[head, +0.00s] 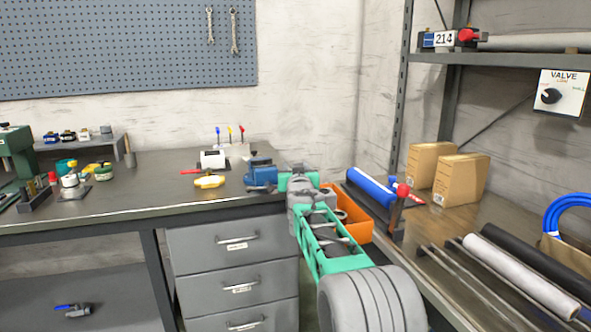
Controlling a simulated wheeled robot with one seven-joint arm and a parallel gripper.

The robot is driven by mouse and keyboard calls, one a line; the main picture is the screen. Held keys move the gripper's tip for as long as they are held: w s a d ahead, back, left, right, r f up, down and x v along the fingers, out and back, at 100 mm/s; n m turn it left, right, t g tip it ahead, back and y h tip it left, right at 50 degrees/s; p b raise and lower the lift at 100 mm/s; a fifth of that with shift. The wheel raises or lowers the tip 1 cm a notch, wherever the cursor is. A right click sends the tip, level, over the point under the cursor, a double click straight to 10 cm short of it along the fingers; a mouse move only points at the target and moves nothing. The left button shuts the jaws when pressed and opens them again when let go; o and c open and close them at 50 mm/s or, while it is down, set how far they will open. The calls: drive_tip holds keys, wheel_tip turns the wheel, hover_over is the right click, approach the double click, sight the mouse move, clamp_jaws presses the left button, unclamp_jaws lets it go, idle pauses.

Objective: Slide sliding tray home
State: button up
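No part is plainly marked as the sliding tray. An orange open tray (357,227) shows behind my arm, right of the drawer cabinet, with dark round parts in it. My arm covers its left part. Three grey drawers (235,237) under the bench look shut, each with a bar handle and a white label. My gripper (297,177) is at the far end of my green and grey arm, near the bench's right end. It is small and seen from behind, so its fingers cannot be made out. A blue vise-like block (261,172) is just left of it.
The workbench (140,202) holds a yellow piece (209,182), a white block and small valves. At right, a rack shelf holds a blue roll (371,187), cardboard boxes (459,178) and long tubes (520,275). The bench's front middle is clear.

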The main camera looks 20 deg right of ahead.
drive_tip(key=v, duration=0.8)
drive_tip(key=shift+f, duration=0.1)
drive_tip(key=shift+w, duration=0.1)
